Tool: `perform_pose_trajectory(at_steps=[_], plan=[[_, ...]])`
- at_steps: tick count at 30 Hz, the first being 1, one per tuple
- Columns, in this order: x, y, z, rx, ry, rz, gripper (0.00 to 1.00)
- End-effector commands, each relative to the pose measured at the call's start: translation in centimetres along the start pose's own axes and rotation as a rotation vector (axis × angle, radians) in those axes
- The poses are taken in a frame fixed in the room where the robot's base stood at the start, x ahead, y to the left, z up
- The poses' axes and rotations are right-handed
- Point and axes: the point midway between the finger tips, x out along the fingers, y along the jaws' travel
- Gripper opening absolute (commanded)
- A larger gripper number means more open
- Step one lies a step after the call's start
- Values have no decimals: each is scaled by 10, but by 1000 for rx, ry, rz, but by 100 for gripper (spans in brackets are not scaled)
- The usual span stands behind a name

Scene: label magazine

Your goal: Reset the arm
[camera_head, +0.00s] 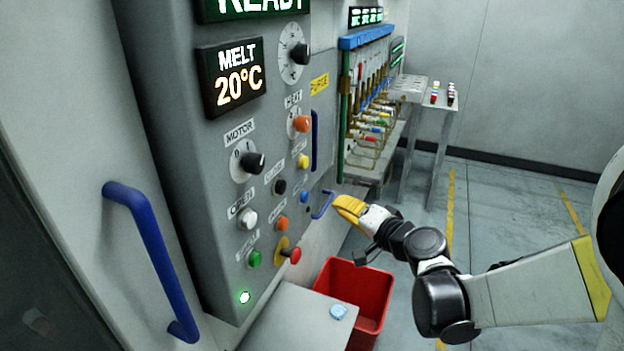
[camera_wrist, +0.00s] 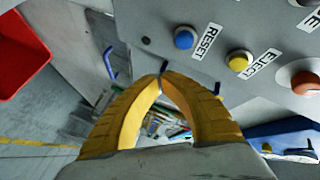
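My gripper (camera_head: 338,202) has yellow fingers and is in front of the machine's lower right edge, close to a small blue handle (camera_head: 322,204). In the wrist view the two fingertips of my gripper (camera_wrist: 163,71) meet, with a gap between the fingers lower down and nothing held. My white and black arm (camera_head: 430,270) reaches in from the right, bent, above the floor. In the wrist view a blue button labelled RESET (camera_wrist: 184,38) is just beyond the fingertips, apart from them.
The grey control panel (camera_head: 215,150) has several buttons and dials. A red bin (camera_head: 372,300) stands below my arm, beside a grey box top (camera_head: 290,318). A rack with hanging tools (camera_head: 370,95) and a metal table (camera_head: 425,95) are behind. Floor at the right is open.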

Motion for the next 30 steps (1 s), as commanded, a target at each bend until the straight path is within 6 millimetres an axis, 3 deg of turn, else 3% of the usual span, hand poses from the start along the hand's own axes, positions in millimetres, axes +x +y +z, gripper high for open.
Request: perform_pose_trajectory(at_steps=[5, 10, 21, 25, 30], plan=[[-35, -10, 9, -113, -63, 94, 0], [-98, -5, 27, -282, -160, 267, 0], [-255, 46, 59, -573, -326, 684, 0], [-288, 60, 63, -623, -350, 773, 0], [-302, 66, 64, -644, -360, 813, 0]])
